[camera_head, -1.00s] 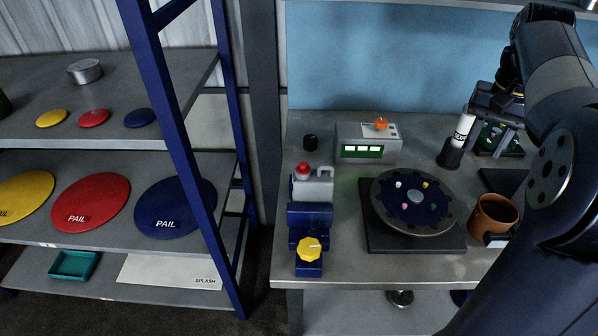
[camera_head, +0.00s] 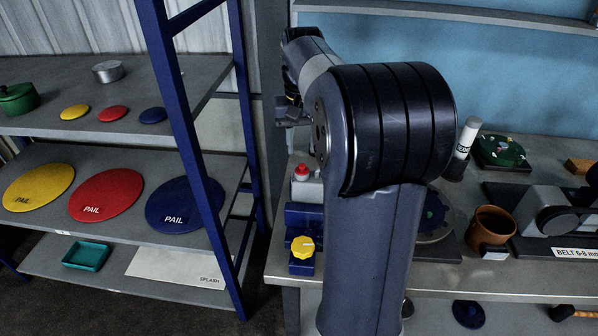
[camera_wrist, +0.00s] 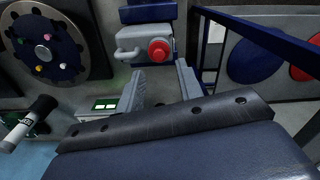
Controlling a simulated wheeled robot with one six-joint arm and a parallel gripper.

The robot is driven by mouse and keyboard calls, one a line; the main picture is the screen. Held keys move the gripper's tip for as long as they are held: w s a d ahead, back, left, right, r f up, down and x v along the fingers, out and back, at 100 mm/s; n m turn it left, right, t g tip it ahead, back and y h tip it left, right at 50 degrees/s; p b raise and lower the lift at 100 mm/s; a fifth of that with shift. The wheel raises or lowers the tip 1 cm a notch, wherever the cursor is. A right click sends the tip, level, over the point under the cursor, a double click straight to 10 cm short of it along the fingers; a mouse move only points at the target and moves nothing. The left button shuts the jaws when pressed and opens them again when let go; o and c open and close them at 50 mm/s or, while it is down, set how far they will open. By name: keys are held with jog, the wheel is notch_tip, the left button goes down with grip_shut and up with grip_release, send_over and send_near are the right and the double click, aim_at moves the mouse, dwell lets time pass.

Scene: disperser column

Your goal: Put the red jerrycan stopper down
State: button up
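The red jerrycan stopper (camera_head: 302,170) sits upright on top of the small grey jerrycan (camera_head: 302,190) near the bench's left end. In the wrist view the stopper (camera_wrist: 160,50) is on the grey jerrycan (camera_wrist: 130,45), just beyond my fingertips and roughly between them. My gripper (camera_wrist: 164,76) is open, with nothing between its fingers. In the head view my gripper is a dark shape above the stopper, and its fingers are hard to make out. My arm hides part of the jerrycan and the bench behind it.
A blue stand with a yellow knob (camera_head: 302,246) is in front of the jerrycan. A round dark disc (camera_wrist: 43,45) with coloured pegs and a box with a green display (camera_wrist: 100,105) are near. A blue-framed shelf (camera_head: 195,150) with coloured lids stands at left. A brown mug (camera_head: 490,228) is at right.

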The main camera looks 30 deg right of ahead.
aim_at(302, 165)
jog(key=shift+s+f+p, duration=0.1)
jog(key=shift+f+p, duration=0.35)
jog(key=shift+f, duration=2.2)
jog(key=c, duration=0.7)
notch_tip(302, 165, up, 10)
jog(key=shift+b, duration=0.3)
jog(key=shift+d, duration=0.1)
